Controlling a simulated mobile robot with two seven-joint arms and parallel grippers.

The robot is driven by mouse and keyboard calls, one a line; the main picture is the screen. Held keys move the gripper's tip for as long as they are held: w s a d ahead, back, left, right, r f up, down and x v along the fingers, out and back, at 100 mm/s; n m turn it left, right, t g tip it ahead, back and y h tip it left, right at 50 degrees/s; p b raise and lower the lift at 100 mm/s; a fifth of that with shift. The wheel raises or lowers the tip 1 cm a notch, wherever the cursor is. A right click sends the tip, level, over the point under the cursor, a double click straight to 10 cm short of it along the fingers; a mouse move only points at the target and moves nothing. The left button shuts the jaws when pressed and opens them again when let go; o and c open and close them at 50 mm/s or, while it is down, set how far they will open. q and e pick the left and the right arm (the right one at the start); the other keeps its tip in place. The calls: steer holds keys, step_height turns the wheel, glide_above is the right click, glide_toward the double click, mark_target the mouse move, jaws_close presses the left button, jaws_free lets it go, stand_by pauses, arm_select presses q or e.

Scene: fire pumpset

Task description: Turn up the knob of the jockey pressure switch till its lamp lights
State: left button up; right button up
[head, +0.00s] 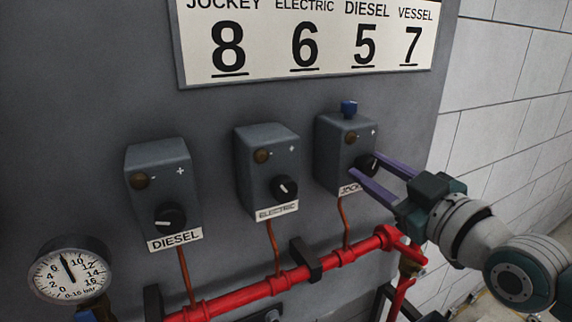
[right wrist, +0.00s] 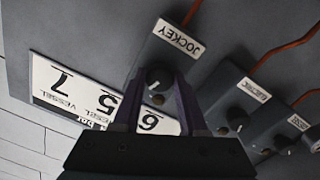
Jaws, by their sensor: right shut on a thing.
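The jockey pressure switch (head: 338,150) is the rightmost of the grey boxes on the panel, with a blue part on top. Its label is partly covered in the head view but reads JOCKEY in the right wrist view (right wrist: 178,38). Its black knob (head: 369,164) also shows in the right wrist view (right wrist: 159,77). My right gripper (head: 366,164) comes from the lower right, its purple fingers on either side of this knob, shut on it. The jockey lamp (head: 350,137) is a dull brown dome and looks unlit. My left gripper is not in view.
The electric switch (head: 267,165) and diesel switch (head: 163,190) stand to the left, with dull brown lamps. A sign (head: 270,72) above reads jockey 8, electric 6, diesel 5, vessel 7. A red pipe (head: 240,299) runs below. A round gauge (head: 69,270) sits lower left.

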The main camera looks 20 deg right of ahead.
jaws_close()
steer(key=shift+m, duration=0.5)
steer(key=o, duration=0.9)
jaws_free()
steer(key=s+b, duration=0.1)
steer(key=s, duration=0.9)
steer(key=shift+d, duration=0.2)
